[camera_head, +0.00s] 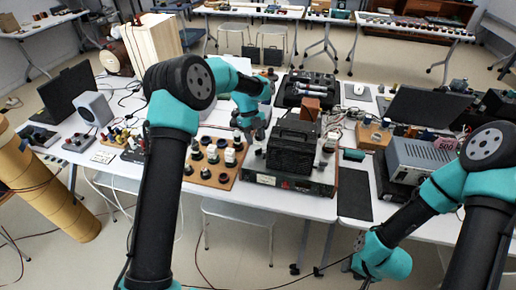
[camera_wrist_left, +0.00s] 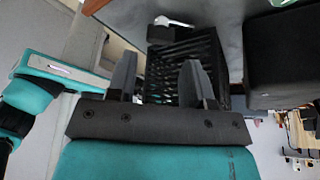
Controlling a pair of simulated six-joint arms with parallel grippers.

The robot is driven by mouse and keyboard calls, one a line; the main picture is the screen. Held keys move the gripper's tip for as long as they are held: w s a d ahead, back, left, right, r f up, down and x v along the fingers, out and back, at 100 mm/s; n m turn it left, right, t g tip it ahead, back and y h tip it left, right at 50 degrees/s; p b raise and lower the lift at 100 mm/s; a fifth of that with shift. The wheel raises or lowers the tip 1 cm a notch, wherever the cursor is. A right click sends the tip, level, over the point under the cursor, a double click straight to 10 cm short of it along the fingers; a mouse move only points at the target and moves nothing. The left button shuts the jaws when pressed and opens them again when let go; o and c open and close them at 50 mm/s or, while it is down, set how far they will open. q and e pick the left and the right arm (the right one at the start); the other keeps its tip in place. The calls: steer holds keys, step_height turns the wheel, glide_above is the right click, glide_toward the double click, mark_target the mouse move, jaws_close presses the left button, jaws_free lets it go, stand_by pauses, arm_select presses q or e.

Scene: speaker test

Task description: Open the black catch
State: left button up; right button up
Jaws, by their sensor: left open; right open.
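I cannot single out a black catch in either view. A black ribbed box (camera_head: 290,150) sits on a flat grey-green device near the table's front edge. In the left wrist view a black slatted box (camera_wrist_left: 185,62) lies just beyond and between my fingers; it looks like the same box. My left gripper (camera_wrist_left: 160,78) is open and empty there. In the head view my left gripper (camera_head: 256,132) is small and partly hidden, just left of the box. My right gripper (camera_head: 362,262) is low in front of the table, away from the box, its fingers hardly visible.
A wooden board with dark knobs (camera_head: 213,165) lies left of the box. A grey instrument (camera_head: 420,158) and a dark screen (camera_head: 425,105) stand to the right. An open black case (camera_head: 303,88) lies behind. A dark mat (camera_head: 354,194) is bare.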

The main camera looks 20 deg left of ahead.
mark_target(261, 151)
arm_select(q)
steer(key=x, duration=0.5)
steer(key=c, duration=0.7)
steer(key=shift+o, duration=0.2)
